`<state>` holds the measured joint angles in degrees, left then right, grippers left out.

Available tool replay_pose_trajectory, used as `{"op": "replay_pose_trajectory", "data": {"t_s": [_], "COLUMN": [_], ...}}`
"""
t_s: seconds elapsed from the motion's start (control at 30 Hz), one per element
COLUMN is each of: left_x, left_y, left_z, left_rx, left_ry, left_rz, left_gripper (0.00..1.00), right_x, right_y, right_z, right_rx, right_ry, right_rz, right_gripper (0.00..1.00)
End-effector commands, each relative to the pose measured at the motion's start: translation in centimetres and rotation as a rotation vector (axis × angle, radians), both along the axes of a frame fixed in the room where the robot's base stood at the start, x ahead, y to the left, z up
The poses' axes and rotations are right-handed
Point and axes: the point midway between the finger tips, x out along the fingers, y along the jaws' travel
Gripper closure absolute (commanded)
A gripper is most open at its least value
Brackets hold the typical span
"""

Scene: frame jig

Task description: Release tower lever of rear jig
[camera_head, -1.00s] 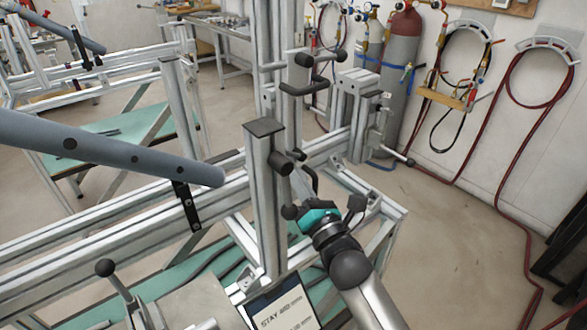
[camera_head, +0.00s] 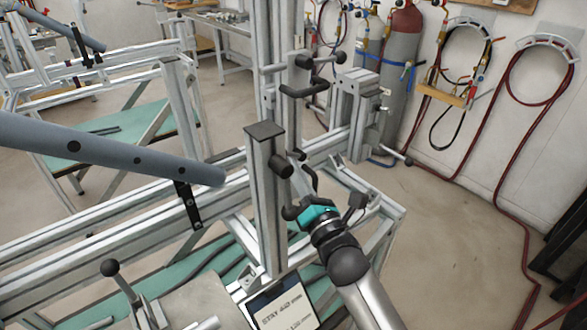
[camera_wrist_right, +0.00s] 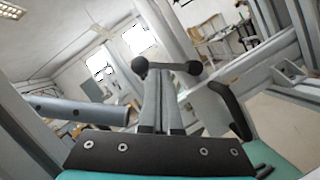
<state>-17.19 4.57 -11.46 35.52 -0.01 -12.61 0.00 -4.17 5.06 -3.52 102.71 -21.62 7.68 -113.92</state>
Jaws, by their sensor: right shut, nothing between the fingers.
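My right gripper (camera_head: 292,212), with a teal body, is low beside the upright aluminium tower post (camera_head: 268,195) in the head view. The post hides part of its front. In the right wrist view the gripper's grey fingers (camera_wrist_right: 163,98) are together and empty. A lever with a black ball (camera_wrist_right: 140,65) and a bar running right to a second dark end lies just beyond the fingertips; I cannot tell whether they touch. A curved black handle (camera_wrist_right: 231,110) is to the right, and shows behind the post in the head view (camera_head: 310,178). My left gripper is out of view.
Another ball-ended lever (camera_head: 110,268) stands at front left. A clamp block (camera_head: 350,115) and black handle (camera_head: 305,88) are behind the post. Open floor (camera_head: 455,235) lies to the right.

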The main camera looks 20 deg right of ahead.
Motion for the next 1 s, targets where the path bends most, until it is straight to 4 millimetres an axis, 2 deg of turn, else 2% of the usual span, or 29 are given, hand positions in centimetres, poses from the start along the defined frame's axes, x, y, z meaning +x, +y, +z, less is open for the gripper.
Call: {"op": "replay_pose_trajectory", "data": {"t_s": [0.47, 1.0], "left_x": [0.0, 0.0], "left_y": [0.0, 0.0], "left_z": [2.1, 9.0], "left_rx": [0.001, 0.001], "left_ry": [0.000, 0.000], "left_rz": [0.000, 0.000], "left_gripper": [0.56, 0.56], "right_x": [0.1, 0.6], "right_y": [-0.2, -1.5], "right_z": [1.0, 3.3], "right_rx": [0.121, 0.540], "right_ry": [0.043, 0.195], "right_rz": [-0.002, -0.002], "right_gripper": [1.00, 1.00]}}
